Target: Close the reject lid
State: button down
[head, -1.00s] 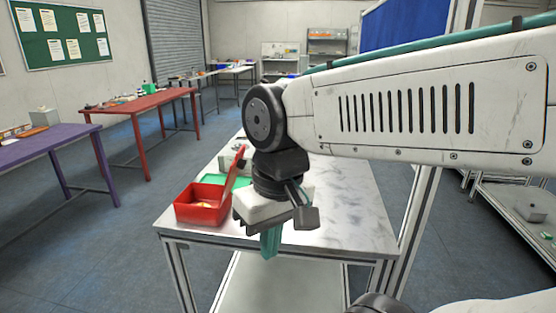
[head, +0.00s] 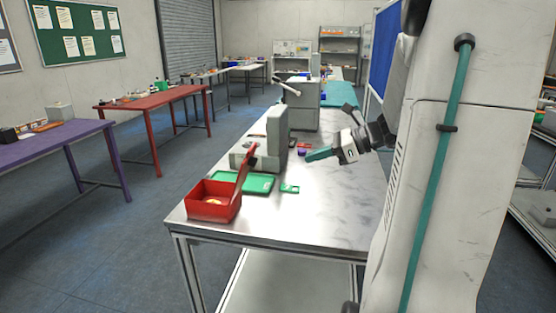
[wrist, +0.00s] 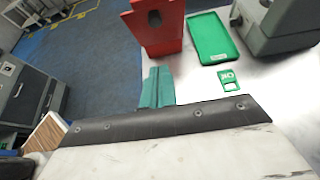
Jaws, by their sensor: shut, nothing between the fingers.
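The red reject box (head: 208,212) stands at the near left corner of the metal table, with something small and yellowish inside. Its red lid (head: 245,172) stands raised and open, tilted up on the box's right side. The lid also shows at the top of the wrist view (wrist: 156,38). My gripper (head: 318,154), with teal fingers, is shut and empty. It is above the table, to the right of and beyond the box, apart from the lid. Its fingers also show in the wrist view (wrist: 157,88), pointing toward the red lid.
A green tray (head: 260,184) and a small green card (head: 290,188) lie right of the box. A grey machine (head: 276,135) stands behind them. Small red and purple items (head: 302,153) lie beyond. The table's near right part (head: 310,225) is clear.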

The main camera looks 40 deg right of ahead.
jog(key=w+r+x, duration=0.1)
jog(key=r+x, duration=0.1)
jog(key=x, duration=1)
jog(key=shift+a+r, duration=0.2)
jog(key=shift+a, duration=0.3)
jog(key=shift+w, duration=0.15)
